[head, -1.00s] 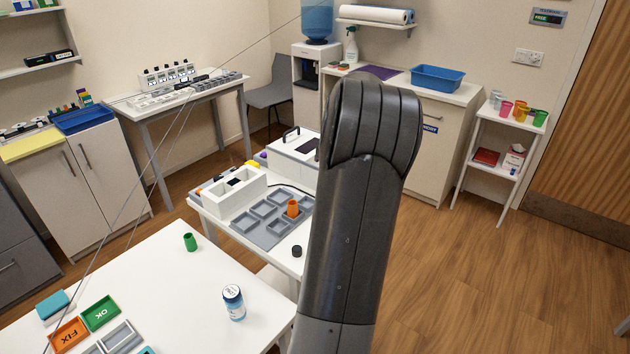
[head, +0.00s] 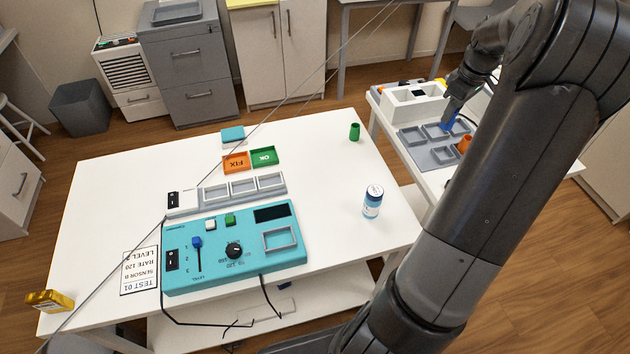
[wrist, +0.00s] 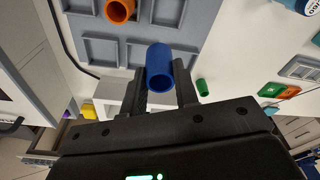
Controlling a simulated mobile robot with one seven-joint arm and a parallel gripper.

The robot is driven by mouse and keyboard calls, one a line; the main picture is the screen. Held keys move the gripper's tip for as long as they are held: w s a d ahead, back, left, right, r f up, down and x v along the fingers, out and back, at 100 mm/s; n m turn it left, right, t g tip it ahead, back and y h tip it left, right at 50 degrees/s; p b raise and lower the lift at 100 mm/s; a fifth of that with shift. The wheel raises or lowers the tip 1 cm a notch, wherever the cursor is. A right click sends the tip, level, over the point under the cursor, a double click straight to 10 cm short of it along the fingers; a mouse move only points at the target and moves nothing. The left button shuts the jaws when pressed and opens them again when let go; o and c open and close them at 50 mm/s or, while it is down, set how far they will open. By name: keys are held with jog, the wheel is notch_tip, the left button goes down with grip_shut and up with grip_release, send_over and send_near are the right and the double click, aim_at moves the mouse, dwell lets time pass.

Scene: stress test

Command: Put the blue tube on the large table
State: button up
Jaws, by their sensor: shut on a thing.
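The blue tube (wrist: 159,68) is held between the two fingers of my gripper (wrist: 161,92) in the wrist view. In the head view my gripper (head: 451,112) is over the grey compartment tray on the side table, and the blue tube (head: 449,122) shows partly at its tip. Whether the tube still touches the tray is hard to tell. The large table (head: 320,140) is the white one filling the left and middle of the head view, with bare white top at its right and back.
An orange tube (head: 464,144) stands in the grey tray (head: 418,136). On the large table are a green tube (head: 354,131), a blue-labelled bottle (head: 372,202), a teal device (head: 190,270), FIX (head: 236,162) and OK (head: 264,157) trays. A gap separates both tables.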

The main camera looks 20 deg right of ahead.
jog(key=w+a+f+n, duration=0.2)
jog(key=w+a+n, duration=0.15)
jog(key=a, duration=0.55)
jog(key=w+a+f+n, duration=0.1)
jog(key=w+a+n, duration=0.25)
jog(key=a, duration=0.55)
jog(key=w+a+f+n, duration=0.2)
jog(key=w+a+n, duration=0.15)
jog(key=a, duration=0.55)
jog(key=shift+g+y, duration=0.4)
jog(key=w+a+f, duration=0.1)
jog(key=a+f, duration=0.1)
jog(key=a, duration=0.1)
jog(key=w+a+f, duration=0.2)
jog(key=a+f, duration=0.1)
jog(key=a, duration=0.1)
jog(key=w+a+f, duration=0.2)
jog(key=a, duration=0.1)
jog(key=shift+w+a+f, duration=0.2)
jog(key=shift+w+a, duration=0.05)
jog(key=shift+a, duration=0.1)
jog(key=shift+f, duration=1.75)
jog(key=o, duration=0.9)
jog(key=shift+f, duration=0.1)
jog(key=shift+o, duration=0.2)
